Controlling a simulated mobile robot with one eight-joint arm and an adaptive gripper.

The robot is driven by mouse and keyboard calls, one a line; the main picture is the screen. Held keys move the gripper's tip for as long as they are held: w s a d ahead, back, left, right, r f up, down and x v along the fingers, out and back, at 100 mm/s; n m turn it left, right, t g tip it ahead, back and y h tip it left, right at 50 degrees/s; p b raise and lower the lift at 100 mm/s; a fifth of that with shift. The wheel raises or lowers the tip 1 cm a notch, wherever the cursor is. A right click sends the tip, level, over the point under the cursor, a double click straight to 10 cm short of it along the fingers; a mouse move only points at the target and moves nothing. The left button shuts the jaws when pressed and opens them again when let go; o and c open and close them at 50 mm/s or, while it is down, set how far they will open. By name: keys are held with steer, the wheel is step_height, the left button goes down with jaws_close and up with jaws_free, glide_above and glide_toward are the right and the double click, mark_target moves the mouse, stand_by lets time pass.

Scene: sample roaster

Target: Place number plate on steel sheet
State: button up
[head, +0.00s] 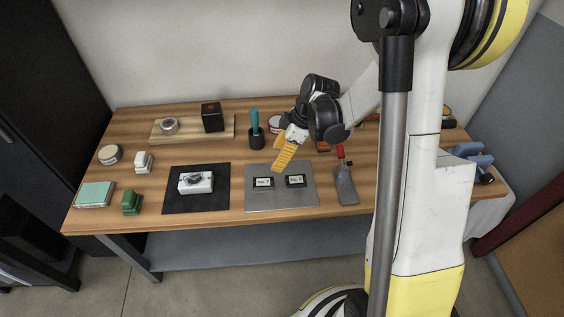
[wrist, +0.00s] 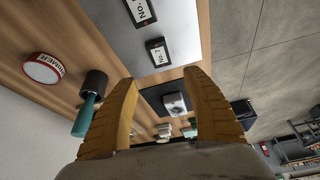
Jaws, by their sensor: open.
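Two small number plates with black borders and white faces lie flat on the grey steel sheet. The left plate (head: 263,182) reads about "No. 7" and also shows in the wrist view (wrist: 158,51). The right plate (head: 295,181) is partly cut off at the top of the wrist view (wrist: 140,8). The steel sheet (head: 280,203) lies on the table's front middle and shows in the wrist view (wrist: 183,28). My gripper (head: 281,164), with yellow fingers, is above the sheet's back edge, apart from the plates. It is open and empty in the wrist view (wrist: 160,80).
A black mat (head: 197,205) bearing a white box (head: 195,182) lies left of the sheet. A scraper (head: 345,185) lies right of it. A teal-handled tool in a dark cup (head: 255,136) and a round tin (wrist: 43,69) stand behind. A wooden board (head: 185,133) holds a black box (head: 212,118).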

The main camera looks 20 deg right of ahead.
steer(key=s+a+r+m+t+h, duration=0.2)
steer(key=s+r+m, duration=0.4)
steer(key=s+r, duration=0.3)
steer(key=s+a+r+m+t+h, duration=0.2)
steer(key=s+r+m+t, duration=0.1)
steer(key=s+r+m, duration=0.3)
steer(key=shift+s+r+m, duration=0.3)
steer(key=shift+s+r, duration=1.05)
steer(key=shift+s, duration=0.1)
steer(key=shift+a, duration=0.1)
